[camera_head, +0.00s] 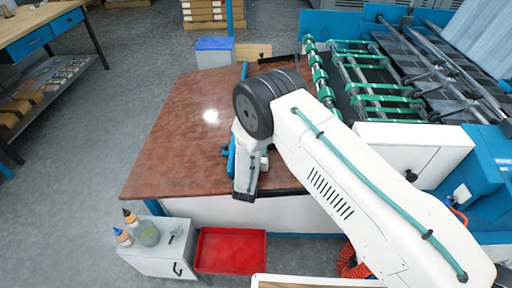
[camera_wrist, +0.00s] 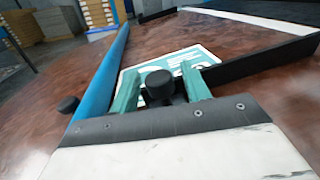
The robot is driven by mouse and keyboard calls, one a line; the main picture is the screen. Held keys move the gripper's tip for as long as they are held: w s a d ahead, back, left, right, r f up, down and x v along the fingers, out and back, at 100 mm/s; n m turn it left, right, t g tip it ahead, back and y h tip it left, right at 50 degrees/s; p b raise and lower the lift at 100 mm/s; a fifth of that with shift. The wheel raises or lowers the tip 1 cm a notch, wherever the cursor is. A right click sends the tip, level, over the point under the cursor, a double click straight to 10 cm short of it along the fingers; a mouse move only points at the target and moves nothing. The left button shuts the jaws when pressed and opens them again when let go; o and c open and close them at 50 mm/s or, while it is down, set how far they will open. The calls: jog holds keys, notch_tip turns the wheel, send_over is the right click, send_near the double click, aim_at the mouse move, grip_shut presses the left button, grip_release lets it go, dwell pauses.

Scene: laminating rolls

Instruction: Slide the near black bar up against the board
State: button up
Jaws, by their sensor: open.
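The near black bar (camera_wrist: 262,60) lies on the brown table and runs right from behind my right finger in the wrist view. It also shows along the table's near edge in the head view (camera_head: 285,192). The white and green board (camera_wrist: 178,60) lies flat just beyond my fingers; its near part is hidden, and I cannot tell whether the bar touches it. My gripper (camera_wrist: 158,72) is open, its two teal fingers apart with a black knob (camera_wrist: 160,86) showing between them. I see no clear grip on it.
A blue rail (camera_wrist: 105,65) runs along the board's left, with another black knob (camera_wrist: 68,104) beside it. A far black bar (camera_head: 280,58) lies at the table's back. Green rollers (camera_head: 318,75) stand at the right. The brown table (camera_head: 170,140) is clear at left.

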jog(key=s, duration=0.5)
jog(key=s+a, duration=0.1)
jog(key=s, duration=0.1)
jog(key=shift+s, duration=0.4)
